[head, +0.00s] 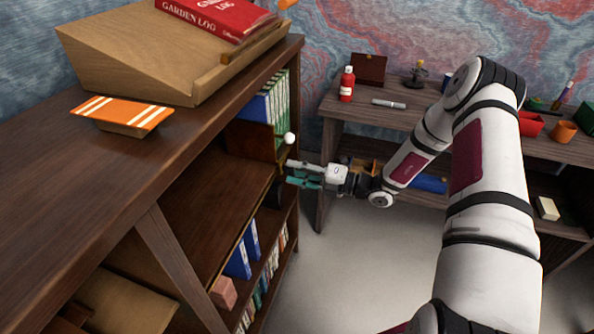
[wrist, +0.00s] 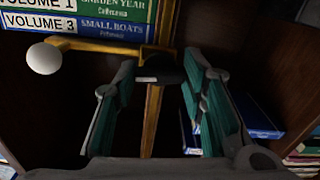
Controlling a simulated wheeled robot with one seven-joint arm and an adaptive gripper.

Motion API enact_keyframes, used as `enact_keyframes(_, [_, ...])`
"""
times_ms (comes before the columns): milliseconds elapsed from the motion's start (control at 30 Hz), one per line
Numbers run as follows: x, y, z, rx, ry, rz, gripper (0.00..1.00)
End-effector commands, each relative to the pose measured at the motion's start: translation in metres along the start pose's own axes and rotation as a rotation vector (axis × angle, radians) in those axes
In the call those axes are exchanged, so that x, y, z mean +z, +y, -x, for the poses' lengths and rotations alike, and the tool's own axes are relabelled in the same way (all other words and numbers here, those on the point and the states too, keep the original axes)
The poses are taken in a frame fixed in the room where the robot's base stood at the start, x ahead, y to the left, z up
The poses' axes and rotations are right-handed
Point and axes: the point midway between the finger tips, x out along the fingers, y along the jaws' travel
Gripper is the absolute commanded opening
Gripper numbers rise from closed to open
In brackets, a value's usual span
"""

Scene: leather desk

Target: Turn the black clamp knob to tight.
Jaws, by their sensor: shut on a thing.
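The black clamp knob (wrist: 160,70) shows in the wrist view between the tips of my two teal-padded fingers, in front of a brass upright bar. My gripper (wrist: 160,64) is shut on the knob. A brass arm (wrist: 105,46) runs left from just above the knob to a white ball (wrist: 44,58). In the head view, my gripper (head: 288,175) reaches left to the end of the dark wooden bookcase, and the white ball (head: 289,138) stands just above it. The knob is hard to make out there. No mark for tight is readable.
Books (wrist: 115,22) stand close behind the brass arm. The bookcase (head: 190,190) fills the left, with an orange striped object (head: 123,114) and a wooden slanted stand (head: 130,55) on top. A desk (head: 420,125) with a red bottle (head: 347,84) stands behind. The floor between is clear.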

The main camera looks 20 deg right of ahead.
Motion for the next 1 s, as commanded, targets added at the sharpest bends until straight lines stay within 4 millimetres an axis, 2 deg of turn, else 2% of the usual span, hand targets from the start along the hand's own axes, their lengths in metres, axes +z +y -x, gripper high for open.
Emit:
enact_keyframes(333, [0.0001,-0.0007,0.0006,-0.002,-0.001,-0.133,0.10])
enact_keyframes(867, [0.0001,-0.0010,0.0006,-0.002,-0.001,-0.155,0.10])
enact_keyframes(900, [0.0001,-0.0010,0.0007,-0.002,-0.001,-0.155,0.45])
enact_keyframes(967, [0.0000,-0.0010,0.0006,-0.002,-0.001,-0.155,0.58])
enact_keyframes(1000, [0.0000,-0.0009,0.0005,-0.002,-0.001,-0.154,0.58])
